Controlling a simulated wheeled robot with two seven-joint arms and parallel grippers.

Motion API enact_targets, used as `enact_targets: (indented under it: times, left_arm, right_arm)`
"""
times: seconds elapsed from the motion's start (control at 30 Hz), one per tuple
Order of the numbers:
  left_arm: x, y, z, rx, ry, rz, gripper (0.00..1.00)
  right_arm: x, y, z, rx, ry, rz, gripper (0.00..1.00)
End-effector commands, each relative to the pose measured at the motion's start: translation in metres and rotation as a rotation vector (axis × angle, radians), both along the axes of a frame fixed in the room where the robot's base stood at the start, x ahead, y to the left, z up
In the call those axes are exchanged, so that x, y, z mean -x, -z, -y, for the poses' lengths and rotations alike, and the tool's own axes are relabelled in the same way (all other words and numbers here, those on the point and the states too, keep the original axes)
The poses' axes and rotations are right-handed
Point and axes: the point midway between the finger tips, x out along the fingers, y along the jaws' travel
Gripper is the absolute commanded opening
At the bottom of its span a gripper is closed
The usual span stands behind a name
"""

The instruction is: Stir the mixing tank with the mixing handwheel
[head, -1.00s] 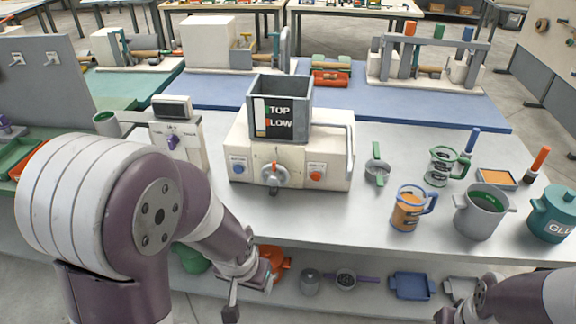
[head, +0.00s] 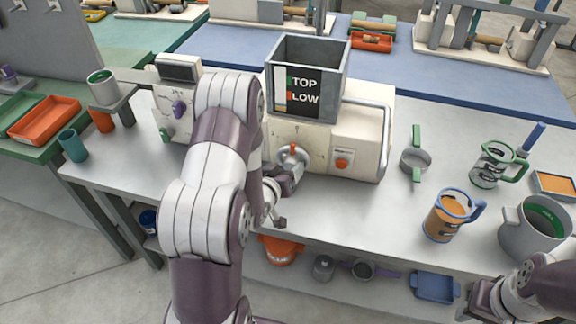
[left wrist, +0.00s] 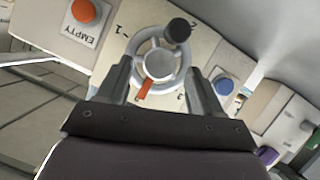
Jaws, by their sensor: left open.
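The grey open-topped tank (head: 308,80), marked TOP and LOW, sits on the cream machine (head: 358,135). The pale handwheel (head: 293,157) is on the machine's front; the left wrist view shows it (left wrist: 158,63) with a dark knob, an orange pointer and a numbered dial. My left gripper (head: 287,180) is at the wheel from the front. In the left wrist view its open fingers (left wrist: 158,75) stand on either side of the wheel; contact cannot be told. My right gripper (head: 478,300) is low at the right, its jaws unclear.
An orange button (head: 343,160) is right of the wheel, and a blue button (left wrist: 223,86) shows in the left wrist view. A small panel box (head: 178,95) stands left. A strainer (head: 415,160), jugs and a grey pot (head: 532,228) stand right. The table front between is clear.

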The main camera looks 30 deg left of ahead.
Motion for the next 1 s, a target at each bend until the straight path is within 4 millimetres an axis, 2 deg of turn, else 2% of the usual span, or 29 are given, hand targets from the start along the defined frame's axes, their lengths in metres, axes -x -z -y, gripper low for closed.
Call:
enact_targets:
  times: [0.2, 0.47, 0.5, 0.57, 0.6, 0.67, 1.0]
  left_arm:
    - [-0.017, 0.007, -0.002, 0.001, -0.001, 0.000, 0.66]
    - [-0.019, 0.007, -0.002, 0.000, -0.001, 0.000, 0.66]
    - [-0.019, 0.007, -0.002, 0.000, -0.001, 0.000, 0.59]
    - [-0.019, 0.007, -0.002, 0.000, -0.001, 0.000, 0.40]
    - [-0.019, 0.007, -0.002, 0.000, -0.001, 0.000, 0.27]
    - [-0.019, 0.007, -0.002, 0.000, -0.001, 0.000, 0.10]
    - [-0.018, 0.008, -0.002, -0.038, -0.001, -0.010, 0.10]
  right_arm:
    - [0.000, -0.002, 0.000, 0.000, 0.000, 0.000, 0.43]
    - [0.000, -0.002, 0.000, 0.000, 0.000, 0.000, 0.43]
    - [0.000, -0.002, 0.000, 0.000, 0.000, 0.000, 0.43]
    - [0.000, -0.002, 0.000, 0.000, 0.000, 0.000, 0.43]
    - [0.000, -0.002, 0.000, 0.000, 0.000, 0.000, 0.43]
    - [0.000, -0.002, 0.000, 0.000, 0.000, 0.000, 0.43]
    - [0.000, 0.001, 0.000, 0.000, 0.000, 0.000, 0.43]
